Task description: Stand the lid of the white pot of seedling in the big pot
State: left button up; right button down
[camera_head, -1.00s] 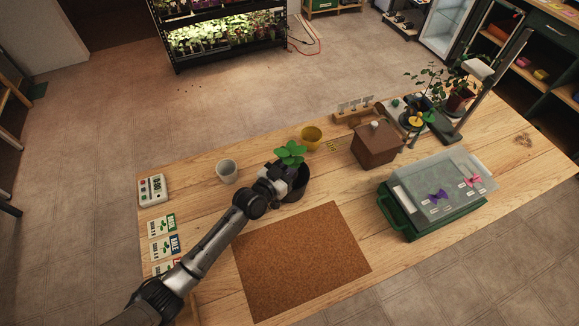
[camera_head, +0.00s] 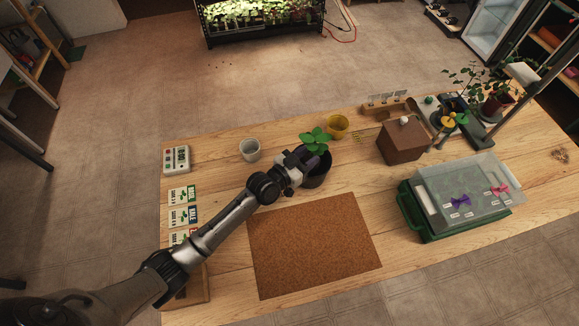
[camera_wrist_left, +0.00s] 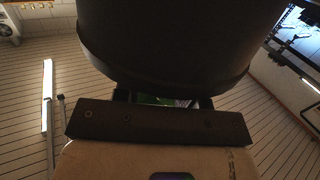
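The black big pot (camera_head: 318,180) stands on the wooden table behind the cork mat. A green leafy seedling (camera_head: 315,139) shows above its opening; its base is hidden. My left gripper (camera_head: 304,161) is at the pot's left rim, just below the leaves. Its fingertips are hidden, so I cannot tell whether it is open or shut on something. In the left wrist view a large dark round body (camera_wrist_left: 165,45) fills the top, close against the gripper. The white pot (camera_head: 250,150) stands apart to the left and looks empty. I cannot make out a lid. My right gripper is out of view.
The cork mat (camera_head: 314,246) lies bare in front. A yellow pot (camera_head: 337,126) stands behind the big pot. A brown box (camera_head: 402,143) and a green crate with a clear cover (camera_head: 418,225) are to the right. Seed cards and a timer (camera_head: 176,159) are at left.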

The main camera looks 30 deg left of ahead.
pick_arm(q)
jog(key=v, duration=1)
jog(key=shift+f, duration=0.1)
jog(key=s+d+f+g, duration=0.1)
jog(key=s+f+g, duration=0.1)
jog(key=s, duration=0.2)
jog(key=s+d+f+g+y, duration=0.1)
jog(key=s+f+g, duration=0.1)
jog(key=s, duration=0.3)
jog(key=s+d+f+g, duration=0.2)
jog(key=s+g, duration=0.1)
jog(key=s, duration=0.1)
jog(key=shift+s+y, duration=0.4)
jog(key=s+a+g+y, duration=0.1)
jog(key=s+g, duration=0.1)
jog(key=s, duration=0.3)
jog(key=s+a+n+g+y, duration=0.1)
jog(key=s+g, duration=0.1)
jog(key=s, duration=0.2)
jog(key=s+a+n+g+y, duration=0.1)
jog(key=s+y, duration=0.1)
jog(key=s, duration=0.3)
jog(key=shift+s+a+g, duration=0.3)
jog(key=shift+a+g, duration=0.1)
